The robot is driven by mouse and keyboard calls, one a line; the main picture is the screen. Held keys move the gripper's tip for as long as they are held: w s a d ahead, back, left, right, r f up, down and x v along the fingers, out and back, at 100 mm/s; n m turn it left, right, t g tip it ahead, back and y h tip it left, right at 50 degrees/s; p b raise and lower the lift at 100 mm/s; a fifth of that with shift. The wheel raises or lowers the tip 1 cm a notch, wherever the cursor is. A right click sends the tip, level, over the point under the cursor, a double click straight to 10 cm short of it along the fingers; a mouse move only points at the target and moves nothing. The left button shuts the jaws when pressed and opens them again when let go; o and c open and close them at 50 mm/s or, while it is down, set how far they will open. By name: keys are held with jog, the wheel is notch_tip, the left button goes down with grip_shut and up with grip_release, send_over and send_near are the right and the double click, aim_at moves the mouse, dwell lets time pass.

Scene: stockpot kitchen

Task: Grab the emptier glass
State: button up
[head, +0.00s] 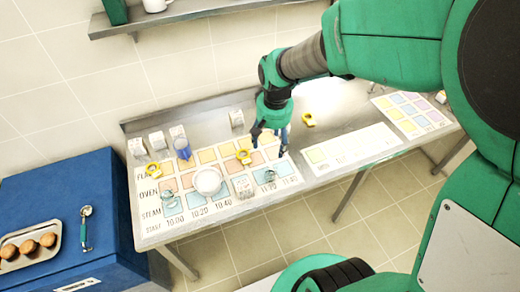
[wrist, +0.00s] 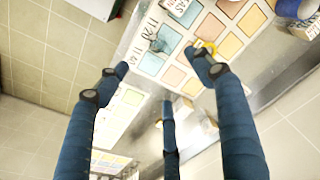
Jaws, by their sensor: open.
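My gripper (head: 270,138) hangs above the right part of the printed steel counter, its dark blue fingers spread and empty. The wrist view shows the spread fingers (wrist: 162,78) with nothing between them. I cannot clearly make out two glasses or their fill levels. A blue cylindrical object (head: 183,150) stands at the back left of the printed chart. Two small grey-teal items lie on the chart, one at left (head: 166,194) and one at right (head: 270,175), near and below my gripper; they are too small to identify. A white round bowl (head: 207,181) sits between them.
The counter (head: 150,238) holds small white boxes (head: 158,141) along the back and yellow rings (head: 243,157). A blue cabinet (head: 60,190) at left bears a tray of round brown food (head: 55,227) and a utensil (head: 85,228). A wall shelf (head: 180,17) runs above.

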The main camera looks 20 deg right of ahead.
jog(key=g, duration=0.1)
send_near(271, 164)
notch_tip(271, 164, up, 2)
jog(key=s, duration=0.2)
jog(key=shift+s+a+m, duration=0.1)
jog(key=shift+a+m, duration=0.2)
jog(key=shift+a, duration=0.15)
jog(key=shift+f+b, duration=0.55)
jog(key=shift+f, duration=3.65)
jog(key=shift+a+f+b, duration=0.1)
jog(key=shift+f+b, duration=0.5)
jog(key=shift+f, duration=2.05)
jog(key=c, duration=1.5)
